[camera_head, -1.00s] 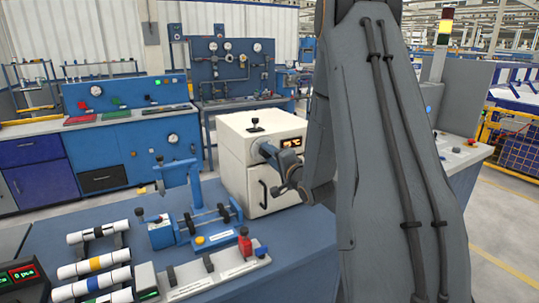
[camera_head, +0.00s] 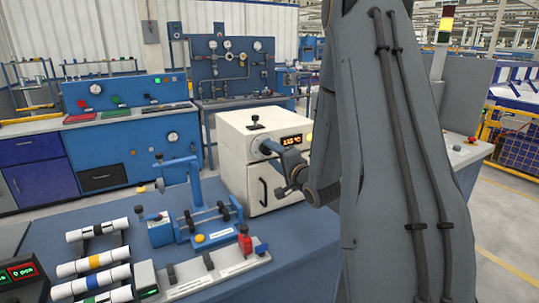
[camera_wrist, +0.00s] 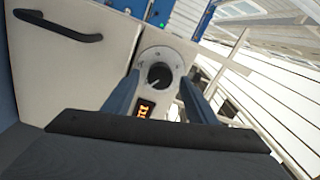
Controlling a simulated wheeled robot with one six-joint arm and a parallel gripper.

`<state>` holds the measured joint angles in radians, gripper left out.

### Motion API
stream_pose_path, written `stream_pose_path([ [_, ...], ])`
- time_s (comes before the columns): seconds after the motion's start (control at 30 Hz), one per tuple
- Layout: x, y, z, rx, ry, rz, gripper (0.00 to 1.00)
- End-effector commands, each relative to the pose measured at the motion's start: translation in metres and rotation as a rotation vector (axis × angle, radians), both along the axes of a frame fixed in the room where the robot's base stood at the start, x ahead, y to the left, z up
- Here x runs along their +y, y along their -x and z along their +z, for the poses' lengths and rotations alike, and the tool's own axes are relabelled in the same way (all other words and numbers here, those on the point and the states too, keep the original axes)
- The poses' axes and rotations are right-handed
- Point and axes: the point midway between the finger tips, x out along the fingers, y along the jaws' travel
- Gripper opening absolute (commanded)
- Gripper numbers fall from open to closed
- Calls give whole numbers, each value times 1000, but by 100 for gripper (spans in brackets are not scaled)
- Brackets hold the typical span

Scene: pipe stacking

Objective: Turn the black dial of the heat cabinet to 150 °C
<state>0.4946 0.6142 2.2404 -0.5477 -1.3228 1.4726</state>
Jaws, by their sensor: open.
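The heat cabinet (camera_head: 235,160) is a white box on the blue bench. Its black dial (camera_wrist: 159,76) sits on a round pale scale plate, with a light pointer mark toward the lower left in the wrist view. My gripper (camera_wrist: 160,84) is open, with one blue finger on each side of the dial; I cannot tell whether either touches it. The orange display (camera_head: 291,140) is lit and seems to read about 115 °C, but the digits are small.
The cabinet's dark door handle (camera_head: 263,192) is below the dial. A blue fixture with rollers (camera_head: 208,216) stands left of my gripper, and white pipes with coloured bands (camera_head: 95,262) lie at the front left.

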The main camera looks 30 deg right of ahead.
Motion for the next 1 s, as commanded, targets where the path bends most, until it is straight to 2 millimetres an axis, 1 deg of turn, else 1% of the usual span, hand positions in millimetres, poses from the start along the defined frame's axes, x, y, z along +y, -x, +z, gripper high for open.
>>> stream_pose_path([
  [0.03, -1, 9, -1, 0, 0, -3, 52],
  [0.2, -2, 36, -1, 0, 0, -3, 52],
  [0.3, -2, 47, -1, 1, 0, -1, 52],
  [0.4, -2, 53, -1, 2, -1, -1, 52],
  [1.0, -2, 55, 0, 1, 0, 0, 52],
])
